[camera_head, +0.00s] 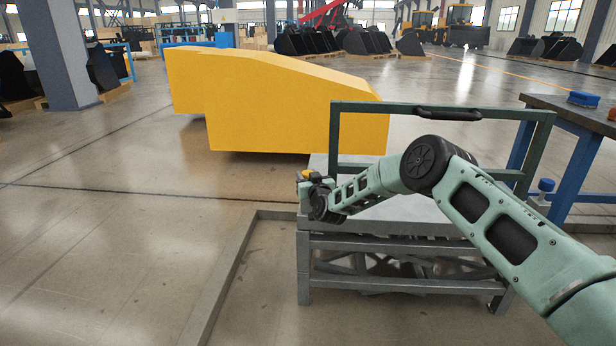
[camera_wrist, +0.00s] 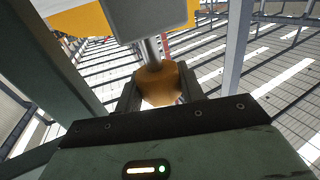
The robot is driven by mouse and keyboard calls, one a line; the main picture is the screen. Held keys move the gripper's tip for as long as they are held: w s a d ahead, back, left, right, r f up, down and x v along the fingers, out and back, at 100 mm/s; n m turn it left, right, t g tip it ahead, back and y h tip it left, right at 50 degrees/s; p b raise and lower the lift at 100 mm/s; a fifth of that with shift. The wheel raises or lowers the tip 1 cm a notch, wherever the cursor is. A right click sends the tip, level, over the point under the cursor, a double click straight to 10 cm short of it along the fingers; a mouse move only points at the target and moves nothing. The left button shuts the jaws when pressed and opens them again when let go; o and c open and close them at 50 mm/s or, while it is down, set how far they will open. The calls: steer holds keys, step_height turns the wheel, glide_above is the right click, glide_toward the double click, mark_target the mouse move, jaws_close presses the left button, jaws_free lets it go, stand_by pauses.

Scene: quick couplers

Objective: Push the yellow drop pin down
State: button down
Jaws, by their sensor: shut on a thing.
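The yellow drop pin (camera_wrist: 158,78) shows in the wrist view as a rounded orange-yellow knob on a bright metal rod. The rod runs into a grey block (camera_wrist: 135,16) at the top of that view. My gripper (camera_wrist: 160,92) has its dark fingers on both sides of the knob and is shut on it. In the head view my gripper (camera_head: 307,184) is at the near left corner of the cart, with a small yellow piece (camera_head: 306,173) showing at its end. How far the pin sits in its block cannot be told.
A grey lift cart (camera_head: 400,243) with a green upright handle frame (camera_head: 338,135) stands under my arm. A big yellow body (camera_head: 265,108) stands behind it. A blue-legged bench (camera_head: 570,165) is at the right. A low grey floor rail (camera_head: 232,265) runs left of the cart; the floor beyond is clear.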

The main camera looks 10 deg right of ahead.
step_height(320, 180, down, 4)
steer(key=shift+r+b, duration=0.1)
steer(key=shift+b, duration=0.7)
steer(key=c, duration=0.9)
jaws_free()
steer(key=shift+s+r, duration=0.1)
steer(key=shift+s+p, duration=0.25)
steer(key=shift+p, duration=0.05)
steer(key=s+p, duration=0.1)
steer(key=s, duration=0.4)
steer(key=s+d+p, duration=0.1)
steer(key=s+p, duration=0.1)
steer(key=s, duration=0.4)
steer(key=s+p, duration=0.1)
steer(key=s, duration=0.4)
steer(key=shift+s+d+p, duration=0.2)
steer(key=shift+s+p, duration=0.1)
steer(key=shift+s, duration=0.05)
